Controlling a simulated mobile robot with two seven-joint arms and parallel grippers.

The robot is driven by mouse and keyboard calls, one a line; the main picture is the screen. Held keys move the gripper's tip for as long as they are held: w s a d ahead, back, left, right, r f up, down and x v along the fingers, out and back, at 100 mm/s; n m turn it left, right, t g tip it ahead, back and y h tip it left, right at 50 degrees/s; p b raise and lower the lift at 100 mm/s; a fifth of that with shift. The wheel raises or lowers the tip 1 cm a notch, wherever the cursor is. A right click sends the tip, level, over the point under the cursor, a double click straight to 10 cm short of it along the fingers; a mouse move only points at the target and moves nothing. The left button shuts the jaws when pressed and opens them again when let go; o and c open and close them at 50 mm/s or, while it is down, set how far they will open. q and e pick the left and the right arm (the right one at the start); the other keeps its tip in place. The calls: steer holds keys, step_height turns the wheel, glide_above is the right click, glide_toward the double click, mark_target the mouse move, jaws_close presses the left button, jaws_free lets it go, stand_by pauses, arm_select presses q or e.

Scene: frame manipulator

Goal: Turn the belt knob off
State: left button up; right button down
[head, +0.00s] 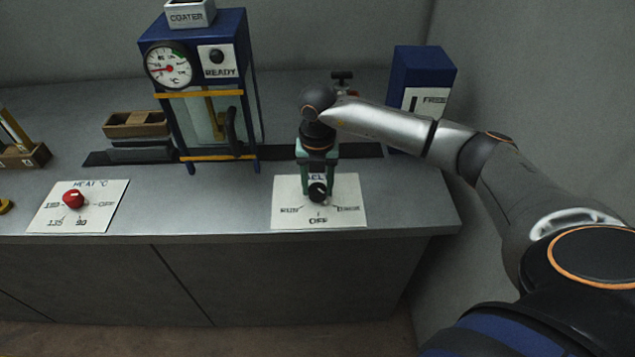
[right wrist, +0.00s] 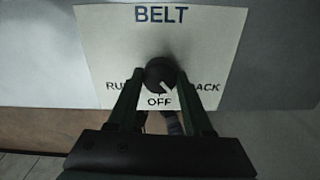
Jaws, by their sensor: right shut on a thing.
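The belt knob (head: 318,193) is a small black dial on a white card (head: 345,215) near the counter's front edge. In the right wrist view the knob (right wrist: 160,74) has a white mark that points down and right, between OFF and the partly hidden label ending in ACK. The card (right wrist: 110,45) reads BELT at the top, with RU partly hidden at left. My right gripper (head: 319,188) points down over the card. Its two fingers (right wrist: 160,80) are shut on the knob, one on each side. My left gripper is not in view.
A blue coater frame with a dial gauge (head: 169,64) stands left of my right arm. A red heat knob (head: 73,198) sits on another card at left. A blue box (head: 424,68) stands behind my right arm. The counter between the two cards is clear.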

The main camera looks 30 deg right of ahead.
mark_target(318, 188)
steer(key=m+p, duration=0.1)
steer(key=m, duration=0.3)
steer(key=shift+r+m, duration=0.1)
steer(key=shift+m, duration=0.2)
steer(key=shift+m+p, duration=0.65)
steer(key=shift+m, duration=1.15)
steer(key=shift+c, duration=1.5)
jaws_free()
step_height(318, 188, up, 12)
steer(key=b, duration=0.1)
steer(key=shift+r, duration=0.2)
